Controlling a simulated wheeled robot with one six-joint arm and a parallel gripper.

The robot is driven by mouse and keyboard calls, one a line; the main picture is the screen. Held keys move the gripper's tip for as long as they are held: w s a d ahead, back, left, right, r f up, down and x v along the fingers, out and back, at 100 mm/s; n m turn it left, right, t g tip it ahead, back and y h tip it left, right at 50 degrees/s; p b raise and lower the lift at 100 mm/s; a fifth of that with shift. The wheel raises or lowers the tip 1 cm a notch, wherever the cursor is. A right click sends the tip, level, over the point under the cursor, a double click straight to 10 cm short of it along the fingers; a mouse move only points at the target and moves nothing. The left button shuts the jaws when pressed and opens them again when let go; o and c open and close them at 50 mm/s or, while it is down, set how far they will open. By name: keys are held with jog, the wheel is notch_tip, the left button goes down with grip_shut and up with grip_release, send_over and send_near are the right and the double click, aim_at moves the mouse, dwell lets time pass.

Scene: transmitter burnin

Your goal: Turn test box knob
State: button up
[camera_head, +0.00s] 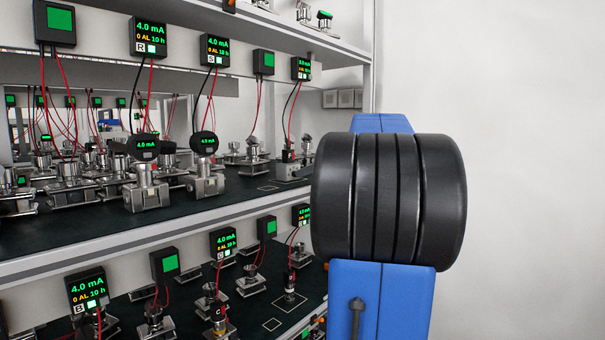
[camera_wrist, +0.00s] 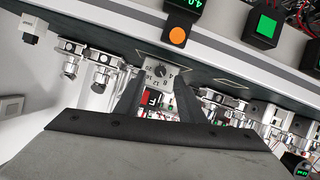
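The test box (camera_wrist: 172,83) shows in the wrist view as a light face with a numbered dial. A small dark knob (camera_wrist: 158,71) sits at the middle of the dial. My gripper (camera_wrist: 162,86) reaches up from the bottom of the wrist view with its two dark fingers apart, one on each side of the box face. No grip on the knob shows, and the depth between fingertips and knob is hard to tell. A small red part shows between the fingers. In the head view my arm's black and blue links fill the right side, and the gripper is hidden.
Metal transmitters (camera_wrist: 105,72) stand close on both sides of the fingers. An orange round button (camera_wrist: 177,36) sits on the shelf edge. In the head view, transmitters (camera_head: 146,188) and green displays (camera_head: 150,38) with red and black wires crowd the shelves.

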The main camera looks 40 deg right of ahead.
aim_at(304, 182)
jog(key=shift+x, duration=1.65)
jog(key=shift+c, duration=0.6)
grip_shut()
jog(key=m+y, duration=0.2)
jog(key=m, duration=0.1)
jog(key=shift+d, duration=0.3)
jog(key=shift+d+m+y, duration=0.1)
jog(key=shift+m+y, duration=0.7)
jog(key=shift+m, duration=0.3)
